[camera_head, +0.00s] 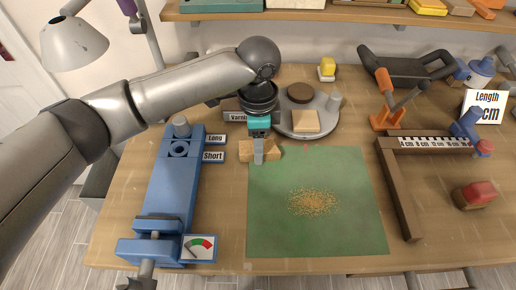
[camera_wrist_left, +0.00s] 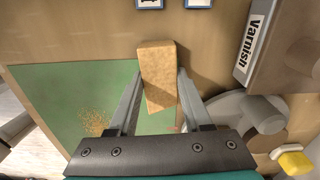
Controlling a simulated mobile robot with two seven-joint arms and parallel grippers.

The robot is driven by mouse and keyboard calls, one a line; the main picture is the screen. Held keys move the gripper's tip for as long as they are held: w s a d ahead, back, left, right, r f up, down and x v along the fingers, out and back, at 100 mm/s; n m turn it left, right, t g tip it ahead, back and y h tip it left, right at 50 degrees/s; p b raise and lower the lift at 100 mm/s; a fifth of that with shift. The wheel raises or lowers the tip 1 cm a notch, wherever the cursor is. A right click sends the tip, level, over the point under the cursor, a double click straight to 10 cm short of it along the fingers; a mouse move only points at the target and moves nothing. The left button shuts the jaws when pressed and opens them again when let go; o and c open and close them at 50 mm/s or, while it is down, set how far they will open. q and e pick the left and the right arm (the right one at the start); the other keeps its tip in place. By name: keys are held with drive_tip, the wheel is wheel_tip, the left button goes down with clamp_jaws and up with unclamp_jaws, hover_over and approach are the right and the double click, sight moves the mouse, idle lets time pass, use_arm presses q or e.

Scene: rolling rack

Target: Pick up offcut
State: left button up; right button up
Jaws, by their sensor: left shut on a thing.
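The offcut is a light wooden block (camera_head: 273,153) by the far left corner of the green mat (camera_head: 350,215). It also shows in the left wrist view (camera_wrist_left: 157,65), lying lengthwise between the two fingers. My left gripper (camera_head: 258,158) reaches down over the block from above, with a finger on each long side. It is shut on the block (camera_wrist_left: 158,82). The near finger hides the block's middle in the head view. Whether the block touches the table is hard to tell. My right gripper is not in view.
A blue vise-like tool (camera_head: 172,190) stands left, beside "Long" and "Short" labels (camera_head: 214,156). A Varnish label (camera_head: 236,117) and a round grey tray (camera_head: 285,125) lie behind the gripper. A brown L-shaped frame (camera_head: 402,195) lies right. Sawdust (camera_head: 313,202) covers the mat's middle.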

use_arm(q)
clamp_jaws()
drive_tip(key=shift+r, duration=0.1)
